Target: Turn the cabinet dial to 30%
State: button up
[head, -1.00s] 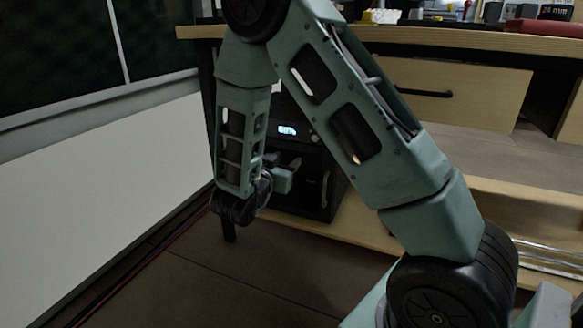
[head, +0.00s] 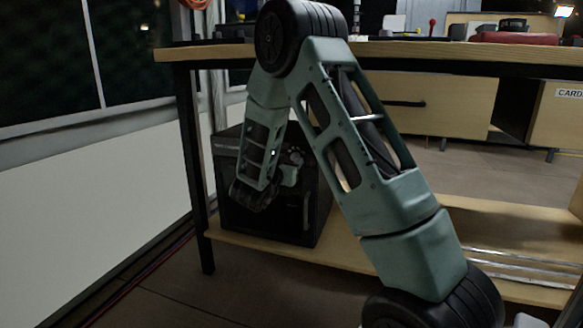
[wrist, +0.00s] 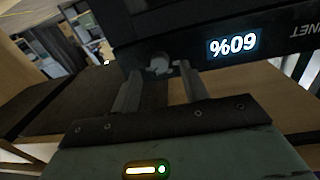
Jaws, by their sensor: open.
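The black cabinet (head: 262,222) stands on the low shelf under the wooden table. In the wrist view, its front (wrist: 180,30) appears upside down. The lit display (wrist: 233,45) there reads 60% when turned upright. The round grey dial (wrist: 160,64) is on the cabinet front beside the display. My gripper (wrist: 160,76) is open, with one finger on each side of the dial in the picture; I cannot tell whether either touches it. In the head view, my gripper (head: 291,170) is at the cabinet front, and my arm hides most of the display.
The table top (head: 400,50) overhangs the cabinet, with a table leg (head: 193,170) to its left. A white wall panel (head: 90,210) stands further left. The low shelf (head: 350,258) runs right. Floor in front is open.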

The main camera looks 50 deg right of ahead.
aim_at(295, 157)
jog(key=shift+b+x, duration=0.3)
jog(key=shift+x, duration=1.05)
grip_shut()
